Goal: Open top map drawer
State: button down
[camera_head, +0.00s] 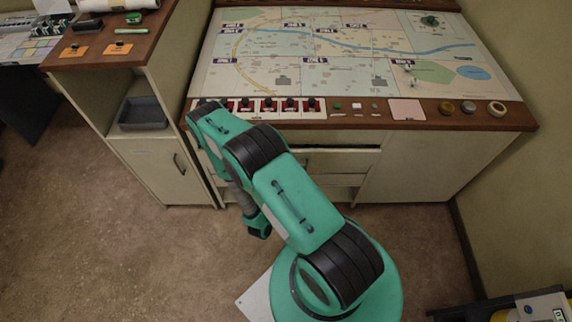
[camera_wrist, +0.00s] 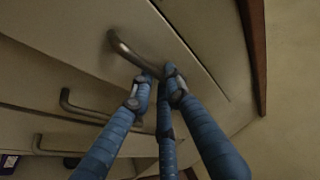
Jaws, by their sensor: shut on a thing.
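The top map drawer (camera_wrist: 188,62) is the pale front nearest the wooden countertop edge in the wrist view, which looks at the cabinet turned on its side. Its grey bar handle (camera_wrist: 122,48) runs between the blue fingers of my gripper (camera_wrist: 158,84). The fingers are shut on the handle near one end. In the head view the drawer bank (camera_head: 340,160) is below the map console, partly hidden by my green arm. I cannot tell whether the top drawer stands out from the cabinet.
Two lower drawer handles, one middle (camera_wrist: 75,106) and one lower (camera_wrist: 45,147), lie beside it in the wrist view. The map console (camera_head: 380,113) carries switches and knobs. A side cabinet (camera_head: 155,168) with a grey tray (camera_head: 142,113) stands left. The carpet before the right cabinet is clear.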

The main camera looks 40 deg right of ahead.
jog(key=s+a+b, duration=0.1)
jog(key=s+a, duration=1.9)
jog(key=shift+a, duration=0.25)
dwell(0.4)
jog(key=shift+s+f, duration=0.1)
jog(key=c, duration=1.7)
grip_release()
jog(key=shift+o, duration=0.2)
jog(key=shift+s+a, duration=0.1)
jog(key=shift+a, duration=0.05)
jog(key=v, duration=1.1)
jog(key=shift+a, duration=0.25)
jog(key=shift+s, duration=0.15)
